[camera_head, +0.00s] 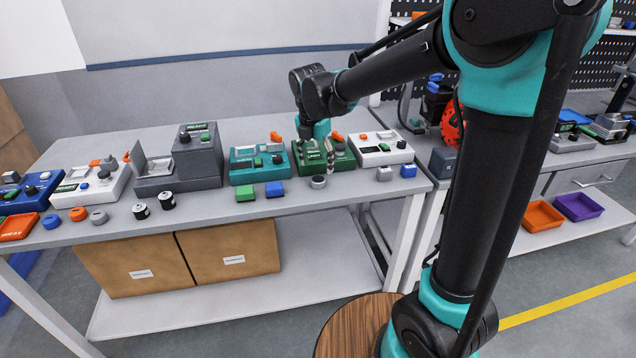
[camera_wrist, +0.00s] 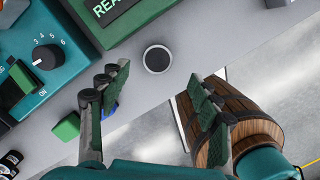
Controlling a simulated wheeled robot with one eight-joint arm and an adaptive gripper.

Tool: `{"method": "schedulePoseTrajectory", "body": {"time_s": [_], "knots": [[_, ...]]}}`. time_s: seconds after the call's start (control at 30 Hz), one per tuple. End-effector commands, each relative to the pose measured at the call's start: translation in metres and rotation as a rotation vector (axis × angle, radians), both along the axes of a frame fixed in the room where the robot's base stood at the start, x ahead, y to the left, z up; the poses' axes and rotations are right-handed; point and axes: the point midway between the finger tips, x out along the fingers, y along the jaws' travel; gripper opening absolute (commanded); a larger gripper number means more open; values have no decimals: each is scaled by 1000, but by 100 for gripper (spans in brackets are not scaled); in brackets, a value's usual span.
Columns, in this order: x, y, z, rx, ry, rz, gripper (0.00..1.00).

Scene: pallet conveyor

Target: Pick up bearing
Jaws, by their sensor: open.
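The bearing is most likely the grey ring with a dark centre (camera_head: 318,182) near the front edge of the workbench, in front of the green station. In the wrist view the ring (camera_wrist: 157,59) lies flat on the grey bench top, just beyond the fingertips and roughly centred between them. My gripper (camera_wrist: 157,85) is open and empty, with one finger on each side of the ring's line. In the head view my gripper (camera_head: 330,158) hangs over the front of the green station, close above the ring. No contact with the ring shows.
A wooden round thing (camera_wrist: 240,95) is below the bench edge.

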Motion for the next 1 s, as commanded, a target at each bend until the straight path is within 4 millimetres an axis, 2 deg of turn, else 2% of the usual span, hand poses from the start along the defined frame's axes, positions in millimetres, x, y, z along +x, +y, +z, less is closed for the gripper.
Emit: {"method": "schedulePoseTrajectory", "body": {"time_s": [0.17,0.5,0.8,1.0], "knots": [[2,0,-10,0,0,0,63],[9,0,-52,0,0,0,63],[10,-1,-57,0,0,0,63],[10,-1,-57,0,0,0,40]]}}
